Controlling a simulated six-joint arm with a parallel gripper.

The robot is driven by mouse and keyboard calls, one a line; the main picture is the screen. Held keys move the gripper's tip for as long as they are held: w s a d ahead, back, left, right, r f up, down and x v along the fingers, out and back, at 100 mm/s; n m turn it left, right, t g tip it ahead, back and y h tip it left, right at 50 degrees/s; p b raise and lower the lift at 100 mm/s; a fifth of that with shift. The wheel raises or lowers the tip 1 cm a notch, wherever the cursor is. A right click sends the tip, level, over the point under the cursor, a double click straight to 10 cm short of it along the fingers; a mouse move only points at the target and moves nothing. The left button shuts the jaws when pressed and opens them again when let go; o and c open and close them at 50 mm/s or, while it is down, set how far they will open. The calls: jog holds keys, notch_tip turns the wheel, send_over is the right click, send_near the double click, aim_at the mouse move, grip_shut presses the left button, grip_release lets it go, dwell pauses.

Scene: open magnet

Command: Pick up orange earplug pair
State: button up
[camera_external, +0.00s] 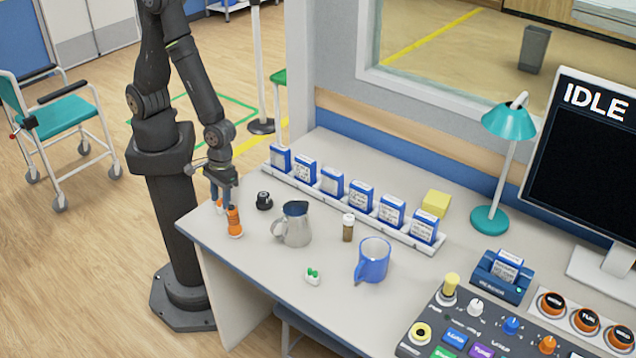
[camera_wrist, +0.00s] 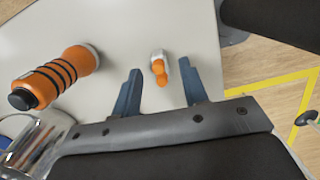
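The orange earplug pair (camera_wrist: 159,71) lies on the desk near its edge, with a white part beside the orange. In the wrist view it appears between the two blue fingers of my gripper (camera_wrist: 160,84), which are spread apart and empty. In the external view my gripper (camera_external: 222,186) is low over the desk's left corner. There the earplug pair (camera_external: 219,206) is partly hidden by the fingers. I cannot tell how far the fingertips are above the desk.
An orange bottle with dark bands (camera_external: 235,223) stands close beside my gripper. A rack of blue boxes (camera_external: 360,196) runs behind.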

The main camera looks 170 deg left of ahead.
jog(key=shift+w+d+f, duration=0.1)
jog(key=shift+f, duration=0.55)
grip_shut()
jog(key=shift+r, duration=0.15)
